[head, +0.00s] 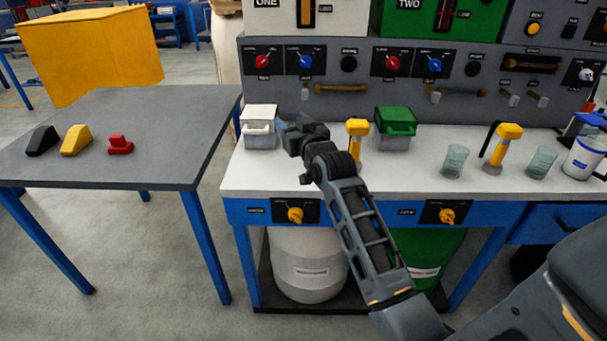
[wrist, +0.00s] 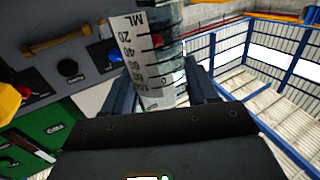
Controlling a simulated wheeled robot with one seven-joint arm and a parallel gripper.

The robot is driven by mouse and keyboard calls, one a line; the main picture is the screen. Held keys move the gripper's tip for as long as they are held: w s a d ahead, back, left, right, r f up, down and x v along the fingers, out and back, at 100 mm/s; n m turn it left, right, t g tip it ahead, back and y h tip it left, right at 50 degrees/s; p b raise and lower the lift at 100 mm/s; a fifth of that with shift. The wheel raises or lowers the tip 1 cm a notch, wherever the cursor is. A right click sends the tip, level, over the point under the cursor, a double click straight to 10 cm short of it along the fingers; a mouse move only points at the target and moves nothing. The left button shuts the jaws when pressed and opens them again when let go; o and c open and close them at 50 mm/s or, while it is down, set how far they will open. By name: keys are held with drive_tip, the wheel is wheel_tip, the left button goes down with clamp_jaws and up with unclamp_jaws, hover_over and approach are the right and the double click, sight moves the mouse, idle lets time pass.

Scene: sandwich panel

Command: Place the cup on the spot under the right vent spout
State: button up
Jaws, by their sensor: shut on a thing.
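My gripper (head: 300,132) is above the left part of the white counter (head: 330,178), near the white lidded box (head: 260,127). In the wrist view my gripper (wrist: 163,85) is shut on a clear cup (wrist: 150,50) with a white ML scale, which looks tilted in that picture. The held cup is hidden behind my gripper in the head view. Small metal spouts stick out of the grey panel: one on the left (head: 305,92), one near the middle (head: 436,95) and two farther right (head: 513,99). I cannot tell which is the right vent spout, and no marked spot is clear.
A green lidded box (head: 396,127) and a yellow-topped post (head: 357,140) stand right of my gripper. Two clear cups (head: 455,160) (head: 541,162), another yellow-topped tool (head: 503,145) and a white tub (head: 584,158) stand farther right.

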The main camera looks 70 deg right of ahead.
drive_tip(key=shift+s+d+r+m+g+h, duration=0.2)
drive_tip(key=shift+s+d+r, duration=0.15)
drive_tip(key=shift+s+d, duration=0.25)
drive_tip(key=shift+s+d+r+m+g+h, duration=0.1)
drive_tip(key=shift+s+d+r+h, duration=0.15)
drive_tip(key=shift+s+d, duration=0.25)
drive_tip(key=shift+f+b, duration=0.8)
drive_tip(key=shift+f, duration=4)
drive_tip(key=shift+w+f+b, duration=0.1)
drive_tip(key=shift+f+b, duration=0.15)
drive_tip(key=shift+b, duration=0.05)
drive_tip(key=o, duration=1.3)
drive_tip(key=shift+o, duration=0.2)
drive_tip(key=shift+d+r, duration=0.1)
drive_tip(key=v, duration=0.8)
drive_tip(key=shift+w, duration=0.1)
